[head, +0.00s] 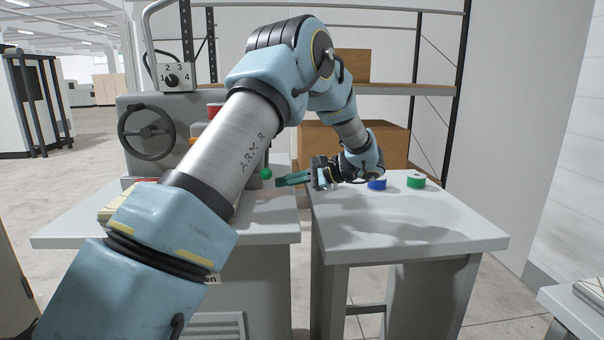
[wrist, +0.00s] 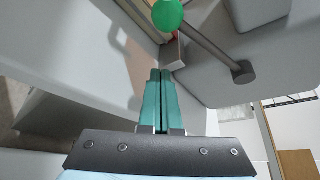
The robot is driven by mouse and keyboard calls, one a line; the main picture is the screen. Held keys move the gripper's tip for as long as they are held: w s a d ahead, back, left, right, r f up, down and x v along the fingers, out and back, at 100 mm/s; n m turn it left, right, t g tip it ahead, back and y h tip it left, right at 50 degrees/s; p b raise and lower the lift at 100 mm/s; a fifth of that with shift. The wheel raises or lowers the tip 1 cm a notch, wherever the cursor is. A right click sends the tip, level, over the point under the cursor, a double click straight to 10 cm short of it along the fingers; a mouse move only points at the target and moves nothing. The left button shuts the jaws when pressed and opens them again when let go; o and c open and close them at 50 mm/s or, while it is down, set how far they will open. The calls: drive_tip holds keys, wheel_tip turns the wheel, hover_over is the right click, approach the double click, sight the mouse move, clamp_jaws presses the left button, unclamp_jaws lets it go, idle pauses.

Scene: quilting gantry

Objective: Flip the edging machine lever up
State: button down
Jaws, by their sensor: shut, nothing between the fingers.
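The edging machine (head: 150,112) stands on the left grey table, partly hidden behind my arm. Its lever has a green ball knob (head: 266,174) at the lower end of a thin dark rod, so it hangs down. In the wrist view the green knob (wrist: 168,14) is at the top, and its grey rod (wrist: 212,46) runs down right to a round pivot on the machine's side. My gripper (head: 279,182) is shut and empty, its teal fingers pointing left just right of and slightly below the knob. In the wrist view the closed fingertips (wrist: 160,74) are apart from the knob.
A handwheel (head: 147,131) and a numbered dial (head: 173,79) are on the machine's left. A blue spool (head: 377,184) and a green spool (head: 416,181) stand on the right table (head: 440,225). Shelving with cardboard boxes (head: 350,66) is behind. The right table's front is clear.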

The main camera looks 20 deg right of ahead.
drive_tip(key=shift+s+a+r+p, duration=0.7)
drive_tip(key=shift+a+r, duration=0.25)
drive_tip(key=shift+s+a+r, duration=0.15)
drive_tip(key=shift+s+r, duration=0.05)
drive_tip(key=shift+s, duration=0.15)
drive_tip(key=shift+r+p, duration=0.15)
drive_tip(key=shift+p, duration=0.15)
drive_tip(key=shift+s+r+p, duration=0.2)
drive_tip(key=shift+r+p, duration=0.1)
drive_tip(key=shift+p, duration=0.15)
